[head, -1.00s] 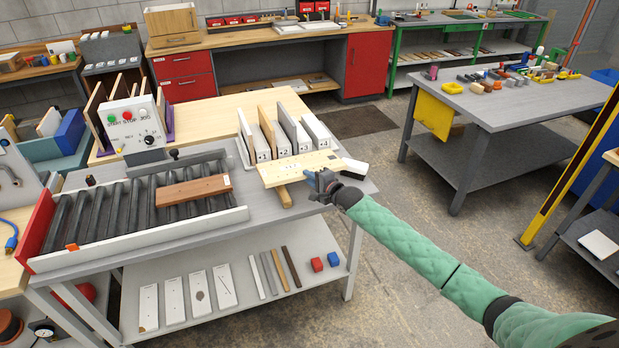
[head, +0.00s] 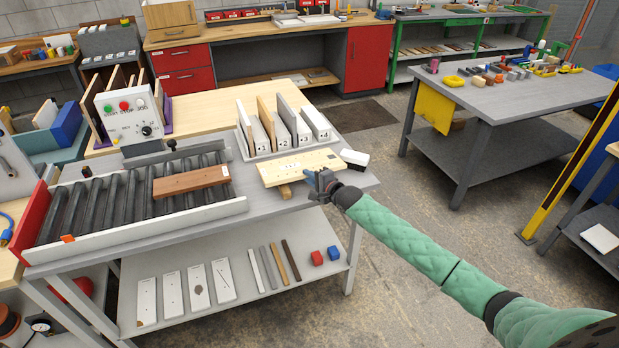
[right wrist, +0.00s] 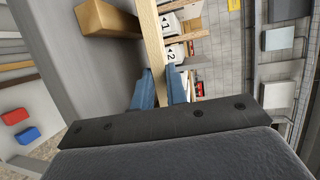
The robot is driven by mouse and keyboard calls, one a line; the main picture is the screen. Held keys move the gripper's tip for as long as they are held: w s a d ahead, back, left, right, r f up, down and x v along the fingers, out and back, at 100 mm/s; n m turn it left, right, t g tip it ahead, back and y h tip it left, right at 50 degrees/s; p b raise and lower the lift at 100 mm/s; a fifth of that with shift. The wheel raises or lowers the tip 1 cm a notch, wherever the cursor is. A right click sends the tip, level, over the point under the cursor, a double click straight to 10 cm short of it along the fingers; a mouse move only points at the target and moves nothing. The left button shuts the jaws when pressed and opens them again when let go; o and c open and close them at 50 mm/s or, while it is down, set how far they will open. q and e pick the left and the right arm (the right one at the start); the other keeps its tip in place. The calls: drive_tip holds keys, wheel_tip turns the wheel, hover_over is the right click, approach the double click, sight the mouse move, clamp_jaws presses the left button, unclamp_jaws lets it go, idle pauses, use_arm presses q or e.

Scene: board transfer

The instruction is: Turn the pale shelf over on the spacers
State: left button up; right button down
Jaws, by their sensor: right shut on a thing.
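The pale shelf (head: 298,168) is a light wooden board with small dark holes. It lies about level over the right end of the grey table. My right gripper (head: 318,184) is shut on its near edge, and in the right wrist view my blue fingers (right wrist: 161,88) clasp the shelf's narrow edge (right wrist: 151,35). A wooden spacer (head: 285,191) sticks out below the shelf. It also shows in the right wrist view (right wrist: 106,18). I cannot tell whether the shelf touches it. Any other spacer is hidden. My left gripper is not in view.
A white rack (head: 262,155) with several upright boards stands close behind the shelf. A roller conveyor (head: 120,205) with a brown board (head: 192,181) lies to the left. A white block (head: 354,157) sits beside the shelf's right end. The lower table shelf (head: 235,285) holds several strips and blocks.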

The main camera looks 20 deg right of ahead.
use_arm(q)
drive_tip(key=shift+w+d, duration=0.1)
use_arm(e)
drive_tip(key=shift+r, duration=0.1)
drive_tip(key=shift+f, duration=0.3)
use_arm(q)
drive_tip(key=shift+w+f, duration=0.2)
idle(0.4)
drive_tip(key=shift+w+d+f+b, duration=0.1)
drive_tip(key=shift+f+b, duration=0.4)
drive_tip(key=shift+b, duration=0.15)
use_arm(e)
drive_tip(key=shift+f, duration=0.4)
